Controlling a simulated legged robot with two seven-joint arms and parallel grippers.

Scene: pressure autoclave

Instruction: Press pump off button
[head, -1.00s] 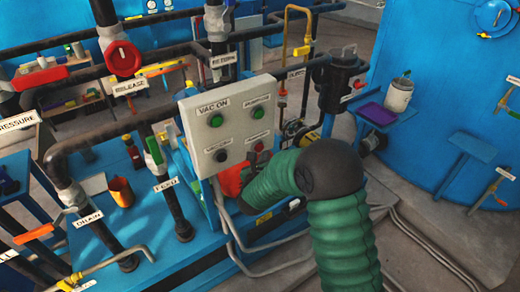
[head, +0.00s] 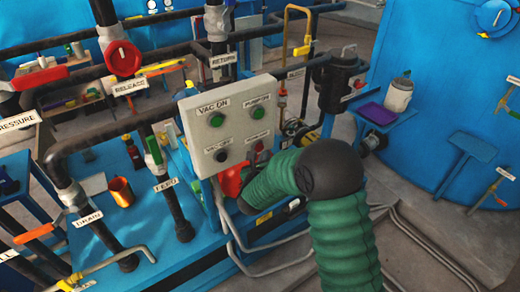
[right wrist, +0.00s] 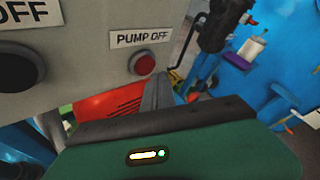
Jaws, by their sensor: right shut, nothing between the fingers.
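The grey control panel (head: 228,122) stands upright in the middle of the head view. The red pump off button (right wrist: 142,63) sits under its PUMP OFF label (right wrist: 142,38) in the right wrist view; in the head view it is small and hard to make out at the panel's lower right. My right gripper (right wrist: 157,90) is shut and empty. Its fingertips are close below and slightly right of the red button in the right wrist view; I cannot tell whether they touch the panel. My left gripper is not in view.
The panel also carries a green VAC ON button (head: 216,120), a green pump on button (head: 258,114) and a black VAC OFF button (head: 221,155). A red machine part (right wrist: 105,108) lies behind the fingers. Pipes and valves surround the panel; grey floor shows at right.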

